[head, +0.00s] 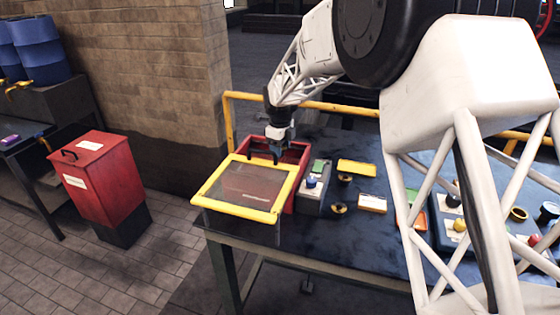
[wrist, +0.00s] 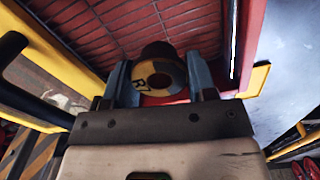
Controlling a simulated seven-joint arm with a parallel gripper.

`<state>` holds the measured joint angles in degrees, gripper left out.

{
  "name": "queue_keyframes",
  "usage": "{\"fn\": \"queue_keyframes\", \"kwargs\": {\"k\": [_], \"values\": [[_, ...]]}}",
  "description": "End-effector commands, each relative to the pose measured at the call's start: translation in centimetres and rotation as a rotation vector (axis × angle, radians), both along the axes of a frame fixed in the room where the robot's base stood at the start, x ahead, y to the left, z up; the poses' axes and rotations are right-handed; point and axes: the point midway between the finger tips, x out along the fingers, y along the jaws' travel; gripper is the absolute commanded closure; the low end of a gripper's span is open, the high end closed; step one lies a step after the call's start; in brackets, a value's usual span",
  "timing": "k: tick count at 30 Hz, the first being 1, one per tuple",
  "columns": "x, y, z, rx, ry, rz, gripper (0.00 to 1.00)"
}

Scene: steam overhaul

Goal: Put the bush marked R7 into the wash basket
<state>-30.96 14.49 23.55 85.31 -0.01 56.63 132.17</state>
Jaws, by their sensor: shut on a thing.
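My gripper (head: 277,155) is over the back part of a red-walled box (head: 299,151), which I take to be the wash basket. In the wrist view my gripper (wrist: 161,82) is shut on the bush marked R7 (wrist: 160,74). The bush is a ring with a dark hole, with yellow and grey parts on its face, and "R7" reads on its left side. Behind it in that view lies a reddish grid inside the red wall (wrist: 248,45). Whether the bush touches anything below cannot be told. The bush is not distinguishable in the head view.
A yellow-framed clear panel (head: 207,193) covers the front part of the box, near the table's left edge. A grey control box (head: 313,196) stands just right. Several small parts and trays lie farther right on the dark table (head: 300,237). A red bin (head: 98,180) stands at left.

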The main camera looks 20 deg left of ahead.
Motion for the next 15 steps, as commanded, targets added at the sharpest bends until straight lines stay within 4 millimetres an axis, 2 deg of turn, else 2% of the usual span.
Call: {"fn": "queue_keyframes", "kwargs": {"k": [7,15], "values": [[0.0,0.0,-0.8,0.000,0.000,0.000,0.80],[0.0,0.0,-4.0,0.000,0.000,0.000,0.80]]}}
